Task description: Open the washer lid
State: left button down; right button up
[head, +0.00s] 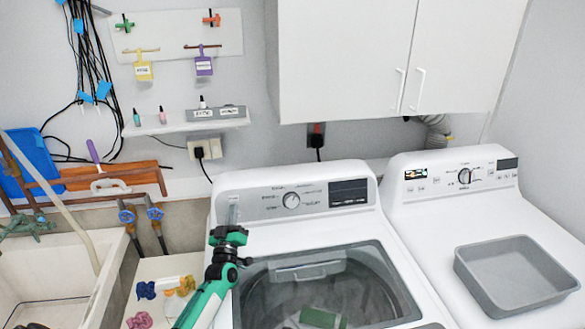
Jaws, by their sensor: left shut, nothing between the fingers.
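The white washer (225,245) stands in the middle of the head view, with a grey control panel (262,205) and a round dial at its back. Its lid (390,262), a grey-framed dark glass panel, appears to lie closed over the top; a pale handle-like bar (308,271) shows near its back edge. My left gripper (233,207) is shut and empty, pointing up in front of the panel's left end, above the lid's back left corner. I cannot tell whether it touches the washer. My right gripper is out of view.
A white dryer (425,215) stands at the right with a grey tray (510,310) on top. White cabinets (345,60) hang above. A sink (60,270) is at the left. A green patch (322,318) shows at the glass; I cannot tell whether it is inside or reflected.

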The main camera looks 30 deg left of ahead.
aim_at(425, 314)
jog(key=k, duration=1)
